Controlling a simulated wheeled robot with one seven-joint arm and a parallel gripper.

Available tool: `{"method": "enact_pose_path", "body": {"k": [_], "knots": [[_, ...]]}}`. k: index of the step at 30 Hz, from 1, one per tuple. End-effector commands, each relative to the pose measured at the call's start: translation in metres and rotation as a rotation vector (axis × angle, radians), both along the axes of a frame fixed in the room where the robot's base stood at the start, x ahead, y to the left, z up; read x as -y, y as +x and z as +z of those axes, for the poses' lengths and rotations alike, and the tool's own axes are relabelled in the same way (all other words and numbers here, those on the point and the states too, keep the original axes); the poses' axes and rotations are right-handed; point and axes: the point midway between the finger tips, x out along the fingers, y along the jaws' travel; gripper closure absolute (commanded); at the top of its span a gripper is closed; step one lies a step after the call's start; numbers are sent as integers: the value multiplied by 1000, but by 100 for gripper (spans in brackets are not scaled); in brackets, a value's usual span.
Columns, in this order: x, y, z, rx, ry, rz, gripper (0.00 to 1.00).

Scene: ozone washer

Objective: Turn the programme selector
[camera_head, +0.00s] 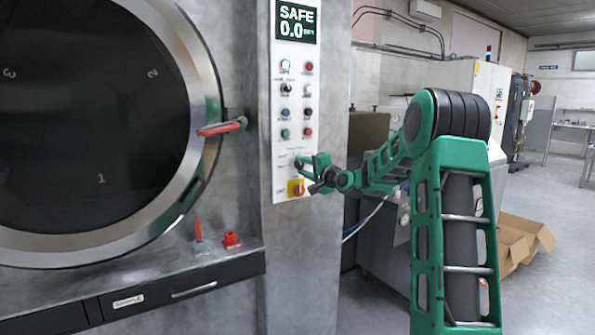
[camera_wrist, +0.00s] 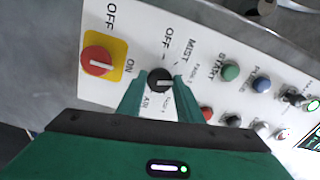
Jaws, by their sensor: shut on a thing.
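The programme selector is a round black knob (camera_wrist: 159,77) on the white control panel (camera_wrist: 205,45), seen in the wrist view. A pale line on it points roughly to the right of that picture. Printed words near it include OFF, MIST and AIR. My gripper (camera_wrist: 158,86) has one green finger on each side of the knob and is shut on it. In the head view my gripper (camera_head: 306,165) is at the lower part of the panel (camera_head: 284,125), just above the red-and-yellow switch, and mostly hides the knob.
The red rotary switch on a yellow plate (camera_wrist: 98,61) is close beside my gripper; it also shows in the head view (camera_head: 296,188). Coloured buttons (camera_head: 285,133) sit above. A round door (camera_head: 95,110) with a red handle (camera_head: 220,128) is left. A cardboard box (camera_head: 522,240) lies right.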

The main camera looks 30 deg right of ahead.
Motion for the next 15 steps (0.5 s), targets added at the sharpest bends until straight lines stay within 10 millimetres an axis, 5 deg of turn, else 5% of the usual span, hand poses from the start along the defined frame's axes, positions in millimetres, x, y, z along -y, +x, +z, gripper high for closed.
{"method": "enact_pose_path", "body": {"k": [12, 13, 15], "knots": [[7, -1, 2, 4, 0, -11, 90], [7, -1, 2, 4, 0, -11, 63], [7, -1, 1, 3, 1, -12, 50]]}}
